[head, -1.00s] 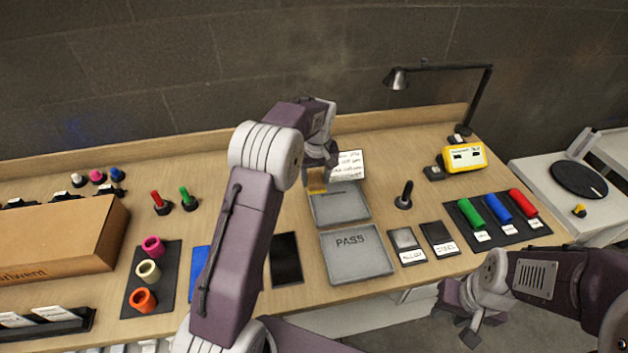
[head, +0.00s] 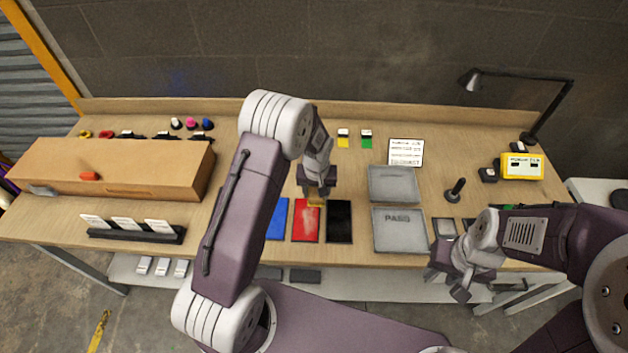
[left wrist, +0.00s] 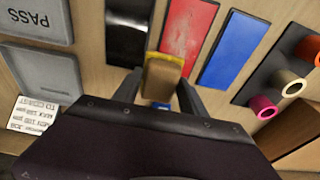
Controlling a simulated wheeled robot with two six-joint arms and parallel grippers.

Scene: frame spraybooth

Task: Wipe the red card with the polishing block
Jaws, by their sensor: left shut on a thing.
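The red card (head: 306,224) lies flat between a blue card (head: 277,220) and a black card (head: 339,224). The left wrist view shows the red card (left wrist: 187,32) with pale smudges on it. My left gripper (head: 317,194) is shut on the polishing block (head: 316,203), which is yellow-tan and also shows in the left wrist view (left wrist: 163,76). The block is at the far right corner of the red card, near the black card. I cannot tell if it touches the card. My right gripper (head: 460,287) hangs in front of the table; its jaw opening is unclear.
Two grey trays, an empty one (head: 393,170) and one marked PASS (head: 398,246), lie to the right. A cardboard box (head: 110,168) and a card rack (head: 135,235) are at the left. A black upright handle (head: 455,190) stands right of the trays. Bare tabletop lies behind the cards.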

